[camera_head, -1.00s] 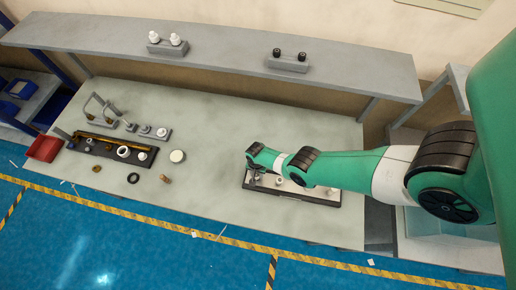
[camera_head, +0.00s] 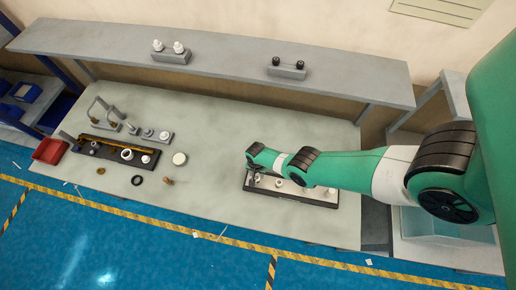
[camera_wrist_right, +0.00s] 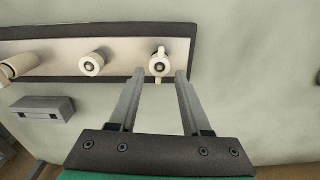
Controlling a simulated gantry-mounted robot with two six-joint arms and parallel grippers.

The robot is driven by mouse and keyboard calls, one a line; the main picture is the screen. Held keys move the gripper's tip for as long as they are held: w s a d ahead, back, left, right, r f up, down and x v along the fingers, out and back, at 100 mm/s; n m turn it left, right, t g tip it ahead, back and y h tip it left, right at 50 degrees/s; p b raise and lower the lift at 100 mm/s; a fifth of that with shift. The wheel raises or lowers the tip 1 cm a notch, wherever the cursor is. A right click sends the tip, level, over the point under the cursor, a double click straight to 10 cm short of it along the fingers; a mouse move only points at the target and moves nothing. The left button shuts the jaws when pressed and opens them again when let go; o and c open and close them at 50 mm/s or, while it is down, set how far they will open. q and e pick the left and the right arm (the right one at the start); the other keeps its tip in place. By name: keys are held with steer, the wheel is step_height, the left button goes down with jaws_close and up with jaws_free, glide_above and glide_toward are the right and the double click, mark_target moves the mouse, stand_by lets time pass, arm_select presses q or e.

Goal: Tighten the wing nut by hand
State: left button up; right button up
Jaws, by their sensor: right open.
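A white wing nut (camera_wrist_right: 161,65) with two small wings and a dark centre sits on a fitting on the pale panel in the right wrist view. My right gripper (camera_wrist_right: 168,76) is open, with its two fingertips just short of the wing nut, one to each side of its lower wing. In the head view the right gripper (camera_head: 252,174) is small and sits over the left end of the dark-edged board (camera_head: 320,202). Whether the fingers touch the wing nut cannot be told. My left gripper is not in view.
A second round white fitting (camera_wrist_right: 92,63) and a tilted one (camera_wrist_right: 20,66) stand on the same panel. A grey block (camera_wrist_right: 42,108) lies beside it. A black tray (camera_head: 100,150) of parts and a red bin (camera_head: 50,151) stand at the table's left. The table's middle is clear.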

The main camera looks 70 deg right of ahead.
steer(key=o, duration=0.6)
steer(key=shift+c, duration=0.2)
steer(key=shift+o, duration=0.2)
steer(key=n, duration=0.4)
steer(key=shift+n, duration=0.3)
steer(key=n, duration=1.3)
